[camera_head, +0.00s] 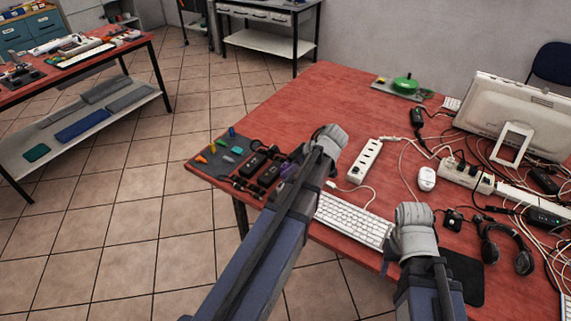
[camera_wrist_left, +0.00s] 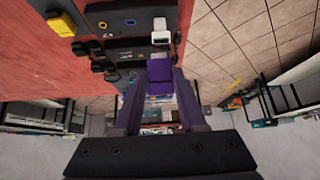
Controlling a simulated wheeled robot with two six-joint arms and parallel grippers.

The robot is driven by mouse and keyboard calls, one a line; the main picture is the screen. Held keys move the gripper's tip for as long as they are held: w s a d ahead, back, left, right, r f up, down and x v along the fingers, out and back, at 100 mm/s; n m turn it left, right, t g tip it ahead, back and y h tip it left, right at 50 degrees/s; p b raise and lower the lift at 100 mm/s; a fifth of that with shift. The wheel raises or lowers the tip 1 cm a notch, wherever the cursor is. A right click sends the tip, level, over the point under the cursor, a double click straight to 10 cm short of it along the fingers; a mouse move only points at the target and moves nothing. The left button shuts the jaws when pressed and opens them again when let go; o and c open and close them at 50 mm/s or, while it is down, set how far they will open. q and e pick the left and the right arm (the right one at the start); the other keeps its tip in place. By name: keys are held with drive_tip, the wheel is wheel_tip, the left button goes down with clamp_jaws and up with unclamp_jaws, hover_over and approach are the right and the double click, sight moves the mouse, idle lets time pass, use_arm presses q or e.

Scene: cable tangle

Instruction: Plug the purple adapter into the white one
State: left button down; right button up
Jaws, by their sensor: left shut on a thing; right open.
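The purple adapter (camera_wrist_left: 160,80) is between the fingers of my left gripper (camera_wrist_left: 160,92), which is shut on it. In the head view a bit of purple (camera_head: 288,171) shows beside my left wrist, over the dark board's right part. The white adapter (camera_wrist_left: 161,32) sits at the end of a black strip in the left wrist view, straight ahead of the purple one. A small gap seems to lie between them; its depth I cannot tell. My right gripper (camera_head: 390,262) is open, low by the keyboard, its fingers mostly hidden by my wrist.
A dark board (camera_head: 212,172) with small coloured parts lies at the red table's left corner. A white power strip (camera_head: 365,160), a keyboard (camera_head: 353,219), a mouse (camera_head: 427,178) and headphones (camera_head: 507,249) lie nearby. Tangled cables and a monitor (camera_head: 517,112) crowd the right side.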

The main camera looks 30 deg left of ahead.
use_arm(q)
drive_tip(key=shift+s+a+r+t+y, duration=0.25)
drive_tip(key=shift+a+r+t+y, duration=0.05)
drive_tip(key=shift+a+r+y, duration=0.45)
drive_tip(key=shift+f, duration=0.15)
drive_tip(key=shift+f+b, duration=2.2)
drive_tip(key=shift+b, duration=0.15)
drive_tip(key=shift+f+b, duration=1.1)
drive_tip(key=shift+c, duration=2)
unclamp_jaws()
drive_tip(key=shift+r, duration=0.1)
